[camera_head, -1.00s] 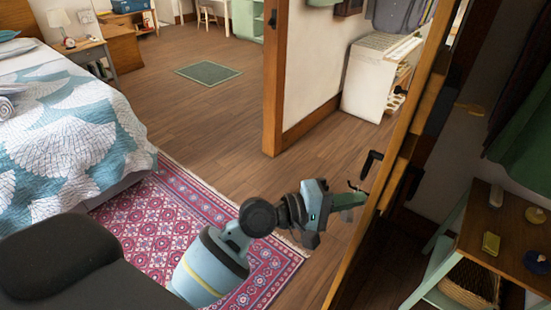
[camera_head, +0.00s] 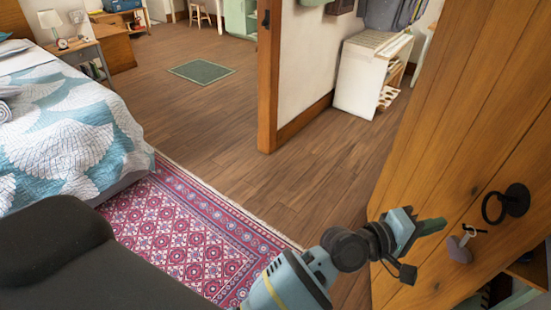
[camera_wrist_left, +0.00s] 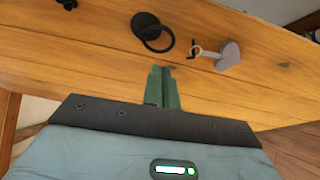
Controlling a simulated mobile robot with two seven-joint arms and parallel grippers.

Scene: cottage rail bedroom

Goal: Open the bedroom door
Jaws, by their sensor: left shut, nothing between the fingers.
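The wooden plank door (camera_head: 455,120) fills the right of the head view, standing at an angle with its broad face showing. A black ring handle (camera_head: 508,203) is on that face. Beside it hangs a key with a grey tag (camera_head: 459,248). My left gripper (camera_head: 432,227) is shut and empty, in front of the door face, left of the ring handle. In the left wrist view the green fingertips (camera_wrist_left: 163,88) lie over the door face (camera_wrist_left: 80,65), below the ring handle (camera_wrist_left: 155,35); contact is unclear. My right gripper is out of view.
A wooden post and wall end (camera_head: 268,90) stand ahead, with a white shelf unit (camera_head: 360,80) behind. The bed (camera_head: 65,140) and pink rug (camera_head: 195,235) are at left. Brown floor between the rug and door is clear.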

